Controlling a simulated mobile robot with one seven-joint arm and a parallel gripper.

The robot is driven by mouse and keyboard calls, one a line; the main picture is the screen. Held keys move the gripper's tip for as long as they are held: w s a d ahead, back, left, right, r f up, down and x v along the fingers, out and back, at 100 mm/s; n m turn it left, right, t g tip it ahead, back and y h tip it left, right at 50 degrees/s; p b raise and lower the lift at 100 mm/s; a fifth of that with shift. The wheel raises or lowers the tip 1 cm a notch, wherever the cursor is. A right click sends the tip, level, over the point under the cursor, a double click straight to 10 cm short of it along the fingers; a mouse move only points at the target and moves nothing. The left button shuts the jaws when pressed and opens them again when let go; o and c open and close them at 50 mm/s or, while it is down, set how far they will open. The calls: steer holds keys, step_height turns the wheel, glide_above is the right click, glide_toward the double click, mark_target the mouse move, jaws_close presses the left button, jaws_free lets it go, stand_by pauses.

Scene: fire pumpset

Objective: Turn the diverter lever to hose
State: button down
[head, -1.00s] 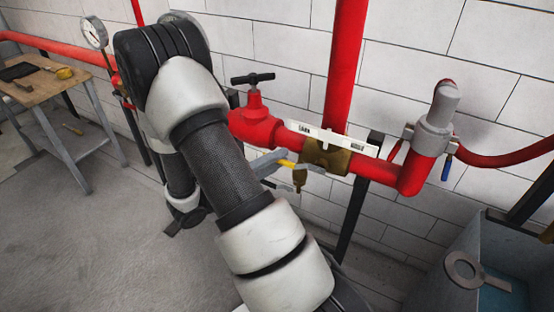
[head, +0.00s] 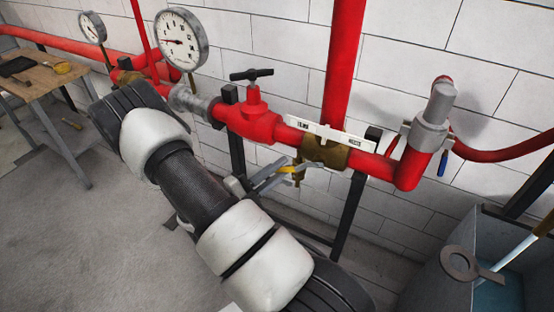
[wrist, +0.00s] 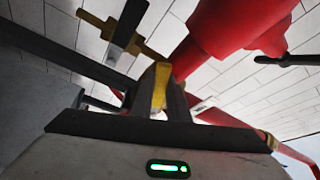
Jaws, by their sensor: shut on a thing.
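The diverter is a brass valve body (head: 326,152) on the red pipe, below a white label plate (head: 352,137) with small print at both ends. Its lever, with a yellow grip (head: 289,170), points left from below the valve. My gripper (head: 280,173) is shut on the lever from the left. In the wrist view the yellow lever (wrist: 160,85) stands between my two fingertips (wrist: 158,95). The fingers hide part of the lever.
A red valve with a black T-handle (head: 252,74) sits left of the diverter. A large gauge (head: 181,40) stands behind my arm. A grey hose coupling (head: 432,125) is at right, above a blue-grey bin (head: 440,235). A wooden table (head: 45,78) stands at far left.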

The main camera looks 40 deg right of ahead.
steer(key=s+d+f+n+t+b, duration=0.2)
steer(key=s+f+n+t, duration=0.4)
steer(key=n, duration=1.1)
steer(key=shift+s+d+n+t+h, duration=0.3)
steer(key=shift+s+d+t, duration=0.7)
steer(key=shift+s, duration=0.55)
steer(key=shift+a, duration=0.1)
steer(key=c, duration=1.7)
jaws_free()
steer(key=shift+a+f+b, duration=0.1)
steer(key=shift+b, duration=0.2)
